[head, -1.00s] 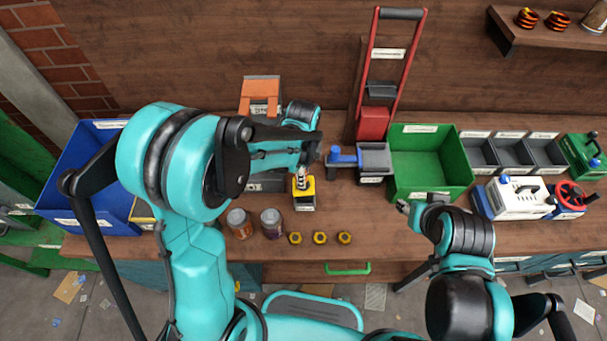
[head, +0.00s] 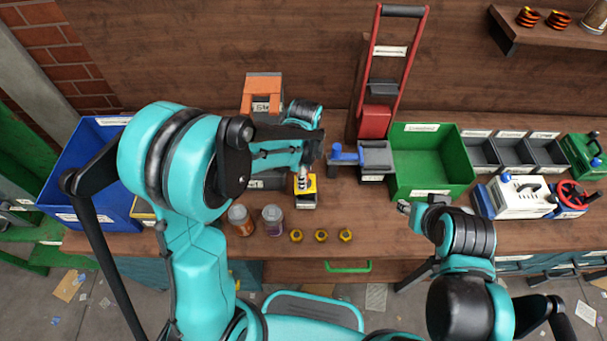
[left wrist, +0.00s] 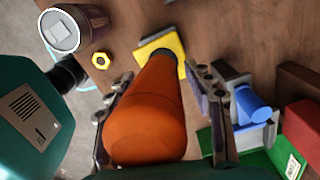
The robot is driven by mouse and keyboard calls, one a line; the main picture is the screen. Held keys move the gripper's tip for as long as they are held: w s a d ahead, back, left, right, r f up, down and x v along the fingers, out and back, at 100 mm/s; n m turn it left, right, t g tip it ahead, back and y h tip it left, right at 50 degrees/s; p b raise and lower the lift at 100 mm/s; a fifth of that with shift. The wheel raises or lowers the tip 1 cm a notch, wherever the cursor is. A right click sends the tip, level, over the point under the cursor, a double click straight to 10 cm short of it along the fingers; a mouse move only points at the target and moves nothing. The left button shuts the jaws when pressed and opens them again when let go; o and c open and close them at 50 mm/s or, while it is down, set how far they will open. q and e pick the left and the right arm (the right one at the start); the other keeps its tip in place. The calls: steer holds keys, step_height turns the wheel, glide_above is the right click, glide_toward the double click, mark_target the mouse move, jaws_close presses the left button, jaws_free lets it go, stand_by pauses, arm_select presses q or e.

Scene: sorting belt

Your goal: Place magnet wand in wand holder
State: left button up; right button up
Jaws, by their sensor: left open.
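The magnet wand, with a thick orange handle (left wrist: 150,112), lies between the spread fingers of my left gripper (left wrist: 163,100) in the left wrist view. Its dark far end meets the yellow block-like wand holder (left wrist: 172,45); I cannot tell how deep it sits. In the head view the yellow holder (head: 305,186) stands on the bench with a silvery shaft (head: 304,171) rising from it, below my left gripper (head: 312,149). The arm hides the handle there. My left gripper is open around the handle. My right gripper (head: 404,207) hangs near the bench's front edge, its jaws too small to read.
A green bin (head: 425,194) is farther right, a blue bin (head: 62,205) at left.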

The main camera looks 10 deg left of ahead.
arm_select(q)
steer(key=shift+d+p, duration=0.15)
steer(key=shift+p, duration=0.2)
steer(key=r, duration=0.1)
steer(key=w+r+p, duration=0.1)
steer(key=r, duration=0.1)
steer(key=shift+w, duration=0.1)
step_height(320, 180, up, 9)
steer(key=shift+p, duration=1.15)
steer(key=shift+s+r, duration=0.2)
steer(key=shift+s, duration=0.05)
arm_select(e)
steer(key=r, duration=0.1)
steer(key=w+r, duration=0.1)
steer(key=r, duration=0.1)
steer(key=shift+r, duration=0.3)
steer(key=shift+f, duration=0.1)
